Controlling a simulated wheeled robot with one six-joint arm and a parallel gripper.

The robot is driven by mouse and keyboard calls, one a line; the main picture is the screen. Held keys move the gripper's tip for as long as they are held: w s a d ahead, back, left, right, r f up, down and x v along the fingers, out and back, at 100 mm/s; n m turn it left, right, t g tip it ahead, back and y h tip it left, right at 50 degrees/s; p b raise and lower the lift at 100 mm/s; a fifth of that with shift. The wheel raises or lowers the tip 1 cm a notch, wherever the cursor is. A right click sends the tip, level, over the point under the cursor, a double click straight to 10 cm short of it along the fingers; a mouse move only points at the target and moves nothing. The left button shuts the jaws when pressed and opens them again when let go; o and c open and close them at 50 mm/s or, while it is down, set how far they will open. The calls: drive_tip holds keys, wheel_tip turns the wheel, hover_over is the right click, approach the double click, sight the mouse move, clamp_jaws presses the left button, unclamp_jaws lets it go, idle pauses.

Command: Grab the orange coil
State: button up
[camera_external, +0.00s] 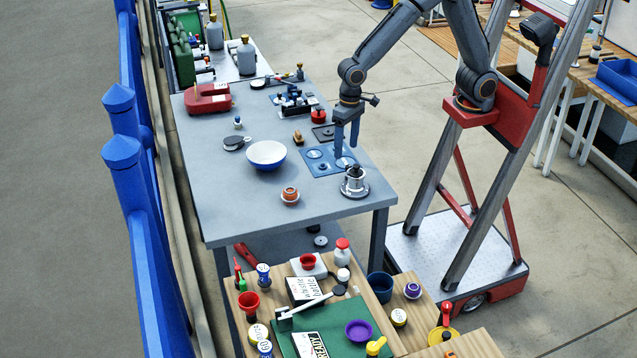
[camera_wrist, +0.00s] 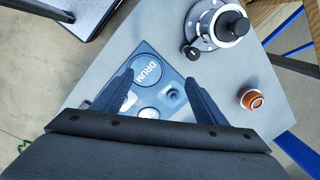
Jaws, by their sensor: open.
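The orange coil (camera_external: 290,195) sits on the grey table near its front edge, on what looks like a pale base. In the wrist view the orange coil (camera_wrist: 251,99) lies to the right of my gripper, apart from it. My gripper (camera_external: 347,152) points down above the blue panel, to the right of and behind the coil. In the wrist view my gripper (camera_wrist: 158,80) has its two dark fingers spread with nothing held between them.
A metal winch-like fitting (camera_external: 354,183) stands on the table between my gripper and the front edge; it also shows in the wrist view (camera_wrist: 222,24). The blue panel (camera_external: 318,171) lies below my gripper. A white-and-blue bowl (camera_external: 267,154) stands behind the coil. The table left of the coil is clear.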

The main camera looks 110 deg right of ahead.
drive_tip(key=w+a+r+m+y+p, duration=0.1)
drive_tip(key=w+a+m, duration=0.1)
drive_tip(key=w+m, duration=0.3)
drive_tip(key=w+a+r+m, duration=0.1)
drive_tip(key=w+a+m, duration=0.15)
drive_tip(key=w, duration=0.55)
drive_tip(key=m+p, duration=0.1)
drive_tip(key=m, duration=0.5)
hover_over(290, 190)
drive_tip(key=s+d, duration=0.1)
drive_tip(key=d, duration=0.1)
drive_tip(key=shift+s+a+r+t+y, duration=0.2)
drive_tip(key=shift+t+y, duration=0.1)
drive_tip(key=shift+t, duration=0.1)
drive_tip(key=shift+w+a+f+m, duration=0.1)
drive_tip(key=shift+w+f+m, duration=0.05)
drive_tip(key=shift+f+m, duration=0.1)
drive_tip(key=shift+p+x, duration=1.35)
drive_tip(key=shift+x, duration=2.25)
drive_tip(key=c, duration=1.2)
